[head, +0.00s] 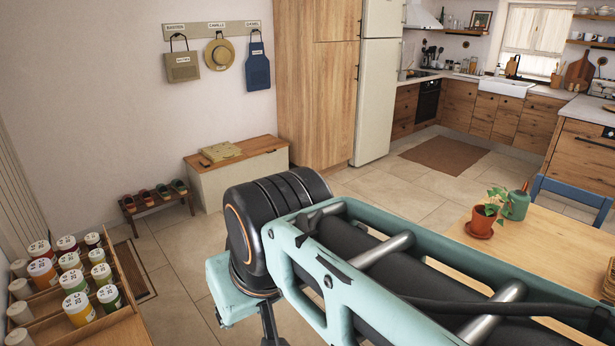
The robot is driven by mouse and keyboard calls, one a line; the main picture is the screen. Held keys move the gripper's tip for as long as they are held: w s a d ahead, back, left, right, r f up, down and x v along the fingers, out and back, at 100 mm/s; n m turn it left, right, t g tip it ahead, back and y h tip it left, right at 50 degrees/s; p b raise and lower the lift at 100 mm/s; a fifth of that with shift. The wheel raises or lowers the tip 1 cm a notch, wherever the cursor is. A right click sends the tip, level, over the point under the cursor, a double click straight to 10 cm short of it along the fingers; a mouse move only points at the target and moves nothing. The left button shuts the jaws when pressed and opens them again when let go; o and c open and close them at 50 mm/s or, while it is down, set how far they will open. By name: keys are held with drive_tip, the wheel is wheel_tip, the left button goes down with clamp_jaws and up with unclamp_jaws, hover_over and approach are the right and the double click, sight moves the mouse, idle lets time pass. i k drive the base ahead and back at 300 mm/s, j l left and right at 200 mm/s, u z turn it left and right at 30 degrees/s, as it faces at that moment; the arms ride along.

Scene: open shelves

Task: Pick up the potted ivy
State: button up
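The potted ivy (481,224) is a small plant with green leaves in a terracotta pot on a saucer. It stands upright near the left edge of the wooden table (560,250) at the right of the head view. My teal and black arm crosses the lower middle of the picture, in front of and left of the table. My gripper's fingers do not show; the far end of the arm runs down out of the bottom edge. Nothing is seen touching the plant.
A green watering can (517,205) stands close behind the ivy, right of it. A blue chair (571,192) is at the table's far side. A stepped rack holds several labelled jars (78,308) at lower left. A bench (237,180) stands by the wall. Open tiled floor lies between.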

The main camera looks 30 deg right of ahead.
sight(483, 217)
drive_tip(key=z, duration=2.3)
drive_tip(key=i+j+u, duration=0.5)
drive_tip(key=u, duration=0.35)
drive_tip(key=i+j+u, duration=0.15)
drive_tip(key=i+u, duration=0.15)
drive_tip(key=i, duration=0.15)
drive_tip(key=i+u, duration=0.3)
drive_tip(key=i, duration=0.2)
drive_tip(key=i+z, duration=0.15)
drive_tip(key=z, duration=0.25)
drive_tip(key=i+j+z, duration=0.1)
drive_tip(key=z, duration=0.25)
drive_tip(key=i+j+z, duration=0.1)
drive_tip(key=z, duration=0.3)
drive_tip(key=i+z, duration=0.1)
drive_tip(key=z, duration=0.3)
drive_tip(key=i+j+z, duration=0.1)
drive_tip(key=z, duration=0.3)
drive_tip(key=i+j+z, duration=0.1)
drive_tip(key=z, duration=0.35)
drive_tip(key=i+z, duration=0.15)
drive_tip(key=z, duration=0.2)
drive_tip(key=i+j+z, duration=0.1)
drive_tip(key=z, duration=0.25)
drive_tip(key=i+j+z, duration=0.1)
drive_tip(key=z, duration=0.2)
drive_tip(key=j, duration=0.1)
